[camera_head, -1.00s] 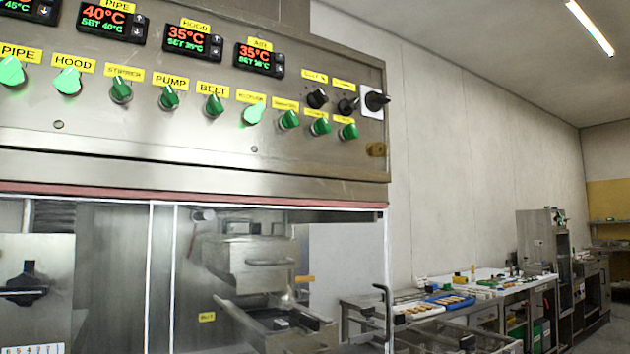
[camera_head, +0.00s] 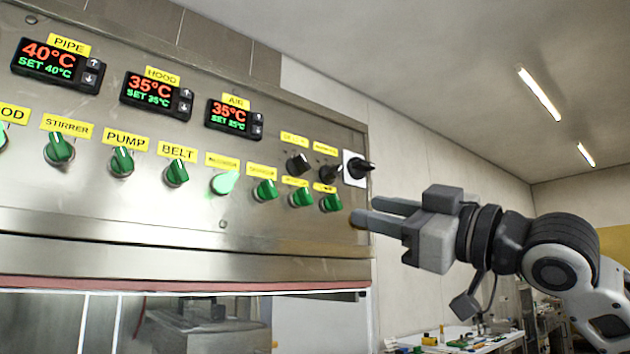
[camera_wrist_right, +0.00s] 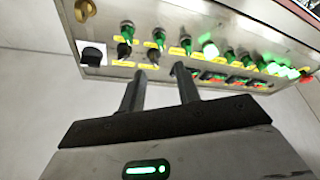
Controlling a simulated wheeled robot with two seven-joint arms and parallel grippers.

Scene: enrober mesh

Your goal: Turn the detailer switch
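A steel control panel (camera_head: 120,195) carries a row of small switches under yellow labels. STIRRER (camera_head: 59,149), PUMP (camera_head: 122,161) and BELT (camera_head: 177,173) are readable. Right of them are a brightly lit green switch (camera_head: 224,183) and three dark green ones (camera_head: 264,190), (camera_head: 301,197), (camera_head: 331,202). Their labels are too blurred to tell which is the detailer switch. My right gripper (camera_head: 362,211) is by the panel's right end, fingers apart and empty, pointing left. In the right wrist view its open fingers (camera_wrist_right: 158,70) point toward the panel, below the switches. My left gripper is out of view.
Two black knobs (camera_head: 298,163), (camera_head: 330,174) and a larger black rotary switch (camera_head: 362,168) on a white plate sit above the right-hand green switches. Temperature displays (camera_head: 155,97) run along the top. A cluttered table (camera_head: 480,342) stands at the lower right.

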